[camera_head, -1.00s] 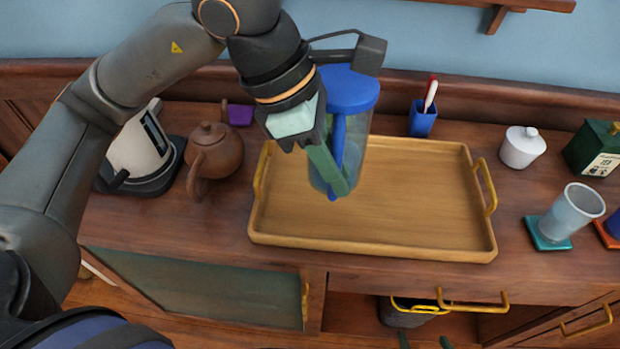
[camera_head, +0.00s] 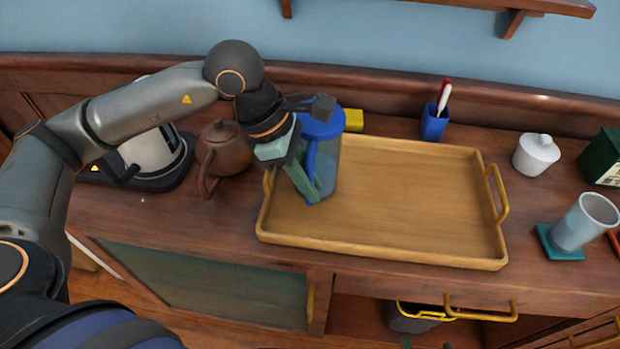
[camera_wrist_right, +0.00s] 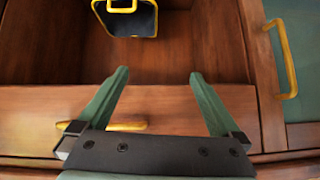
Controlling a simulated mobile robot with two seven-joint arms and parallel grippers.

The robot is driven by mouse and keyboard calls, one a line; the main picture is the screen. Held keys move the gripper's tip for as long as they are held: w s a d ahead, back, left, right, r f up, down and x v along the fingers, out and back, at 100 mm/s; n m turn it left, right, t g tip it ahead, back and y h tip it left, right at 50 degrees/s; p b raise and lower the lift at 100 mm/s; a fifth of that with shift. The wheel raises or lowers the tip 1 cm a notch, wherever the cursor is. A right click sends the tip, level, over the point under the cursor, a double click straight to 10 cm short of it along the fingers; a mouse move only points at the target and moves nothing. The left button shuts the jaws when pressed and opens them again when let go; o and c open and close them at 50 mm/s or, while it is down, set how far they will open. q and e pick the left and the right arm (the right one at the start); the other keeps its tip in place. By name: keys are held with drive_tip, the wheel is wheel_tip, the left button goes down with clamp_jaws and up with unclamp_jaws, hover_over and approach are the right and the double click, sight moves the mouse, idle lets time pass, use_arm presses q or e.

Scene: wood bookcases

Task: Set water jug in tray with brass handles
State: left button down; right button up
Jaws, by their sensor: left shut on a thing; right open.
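The water jug (camera_head: 326,165) is a clear blue-tinted cylinder with a blue lid and blue handle. It is upright at the left end of the wooden tray with brass handles (camera_head: 420,205). My left gripper (camera_head: 307,188) is shut on the jug's handle side. The jug's base appears to be within the tray's left part, but I cannot tell whether it touches the tray floor. The right wrist view shows my right gripper (camera_wrist_right: 160,95) open and empty, in front of an open wooden compartment below the countertop.
A brown teapot (camera_head: 225,150) and a kettle (camera_head: 150,155) stand left of the tray. A bin (camera_head: 415,318) sits below.

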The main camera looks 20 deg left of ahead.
use_arm(q)
drive_tip(key=shift+f+b, duration=0.15)
drive_tip(key=shift+b, duration=0.15)
drive_tip(key=c, duration=0.8)
unclamp_jaws()
drive_tip(key=shift+c, duration=0.2)
drive_tip(key=shift+r+p, duration=0.4)
drive_tip(key=v, duration=1.1)
drive_tip(key=shift+a+r+p, duration=0.2)
drive_tip(key=shift+r+p, duration=0.1)
